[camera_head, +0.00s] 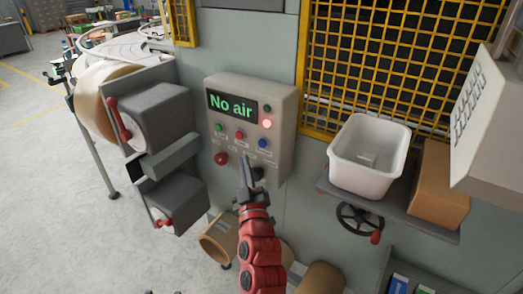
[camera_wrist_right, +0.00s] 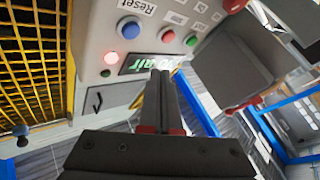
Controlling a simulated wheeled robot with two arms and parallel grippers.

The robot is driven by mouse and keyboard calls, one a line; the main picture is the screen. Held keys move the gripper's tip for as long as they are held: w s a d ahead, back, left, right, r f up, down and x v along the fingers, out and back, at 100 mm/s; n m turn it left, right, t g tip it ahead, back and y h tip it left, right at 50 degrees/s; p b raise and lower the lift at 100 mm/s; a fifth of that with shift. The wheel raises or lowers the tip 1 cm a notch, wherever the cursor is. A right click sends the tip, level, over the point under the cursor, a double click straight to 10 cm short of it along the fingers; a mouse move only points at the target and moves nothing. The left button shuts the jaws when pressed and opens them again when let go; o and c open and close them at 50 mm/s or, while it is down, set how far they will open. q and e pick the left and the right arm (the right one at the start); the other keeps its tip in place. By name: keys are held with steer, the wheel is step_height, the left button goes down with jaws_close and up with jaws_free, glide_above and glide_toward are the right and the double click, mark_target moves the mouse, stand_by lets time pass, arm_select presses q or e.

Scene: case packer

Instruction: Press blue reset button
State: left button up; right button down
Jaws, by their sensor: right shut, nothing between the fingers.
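The blue reset button (camera_head: 262,143) is at the right of the button row on the grey control box (camera_head: 285,105), below the "No air" display (camera_head: 232,104). In the right wrist view the blue button (camera_wrist_right: 129,29) sits beside a "Reset" label. My right gripper (camera_head: 245,158) is shut and empty, with its tips in front of the box, below and left of the blue button in the head view. In the wrist view its fingers (camera_wrist_right: 160,78) point towards the display, apart from the blue button. My left gripper is not in view.
A red button (camera_head: 239,134) and a green button (camera_head: 219,127) share the row. A red knob (camera_head: 221,158) sits lower left. A red lamp (camera_head: 266,123) is lit. A white bin (camera_head: 340,174) stands on a shelf to the right; dark grey machine blocks (camera_head: 160,112) stand left.

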mark_target(262, 143)
steer(key=shift+w+d+b, duration=0.7)
steer(key=shift+w+d, duration=0.1)
steer(key=shift+w, duration=0.3)
steer(key=shift+w+d+b, duration=0.7)
steer(key=shift+w+d, duration=0.05)
steer(key=shift+w, duration=0.3)
stand_by(0.4)
steer(key=shift+w+d+b, duration=0.25)
steer(key=shift+w+b, duration=0.05)
steer(key=shift+w, duration=0.05)
steer(key=shift+w+d+b, duration=0.25)
steer(key=shift+w+b, duration=0.05)
steer(key=shift+b, duration=0.1)
stand_by(0.7)
stand_by(0.3)
steer(key=shift+s+a+p, duration=0.4)
steer(key=shift+s+a, duration=0.05)
steer(key=shift+s, duration=0.25)
steer(key=shift+a, duration=0.1)
